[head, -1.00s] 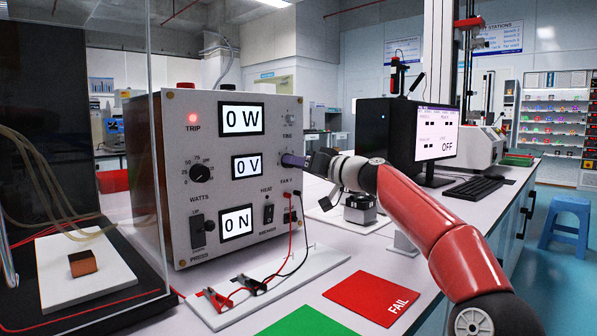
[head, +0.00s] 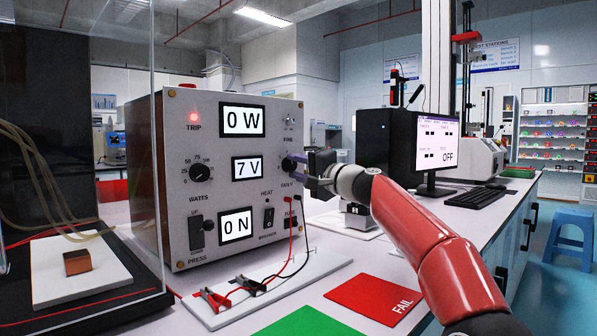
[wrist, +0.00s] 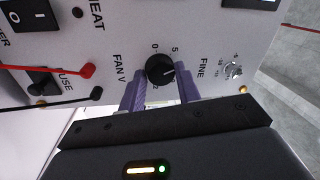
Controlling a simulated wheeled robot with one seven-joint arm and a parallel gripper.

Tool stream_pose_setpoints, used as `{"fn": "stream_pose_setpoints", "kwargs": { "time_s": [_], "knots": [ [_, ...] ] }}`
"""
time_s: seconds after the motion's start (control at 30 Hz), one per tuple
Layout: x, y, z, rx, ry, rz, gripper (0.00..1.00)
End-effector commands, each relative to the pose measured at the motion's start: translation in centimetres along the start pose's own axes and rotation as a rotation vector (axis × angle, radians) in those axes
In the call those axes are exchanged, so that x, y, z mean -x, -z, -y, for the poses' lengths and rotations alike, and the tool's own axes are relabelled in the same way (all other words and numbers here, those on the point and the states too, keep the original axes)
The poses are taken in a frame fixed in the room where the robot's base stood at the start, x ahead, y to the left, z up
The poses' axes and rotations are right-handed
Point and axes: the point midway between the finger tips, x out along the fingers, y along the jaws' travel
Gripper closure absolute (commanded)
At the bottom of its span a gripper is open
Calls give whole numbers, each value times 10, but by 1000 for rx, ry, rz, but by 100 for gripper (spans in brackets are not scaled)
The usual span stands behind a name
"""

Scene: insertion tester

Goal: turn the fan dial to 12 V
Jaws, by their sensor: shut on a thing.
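The black fan dial (wrist: 160,69) sits on the panel between the FAN V and FINE labels in the wrist view, with a scale marked 0 and 5 around it. My gripper (wrist: 160,80) is shut on the dial, with one purple finger on each side. In the head view my gripper (head: 296,162) reaches the panel's right side and mostly hides the dial (head: 288,164).
The top display (head: 242,121) reads 0 W and the bottom display (head: 237,224) reads 0 N. The TRIP lamp (head: 194,117) glows red. A small FINE knob (wrist: 233,70) is beside the dial.

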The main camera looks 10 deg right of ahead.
Motion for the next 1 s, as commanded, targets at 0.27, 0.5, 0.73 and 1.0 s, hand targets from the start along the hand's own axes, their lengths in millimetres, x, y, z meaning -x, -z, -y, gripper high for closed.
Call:
{"fn": "stream_pose_setpoints", "kwargs": {
  "time_s": [0.27, 0.5, 0.73, 1.0],
  "knots": [
    [0, -1, 1, -261, -1, -37, 90],
    [0, -2, 2, -486, -2, -67, 90],
    [-1, -3, 4, -704, -3, -97, 90],
    [-1, -3, 5, -958, -4, -133, 90]
  ]
}}
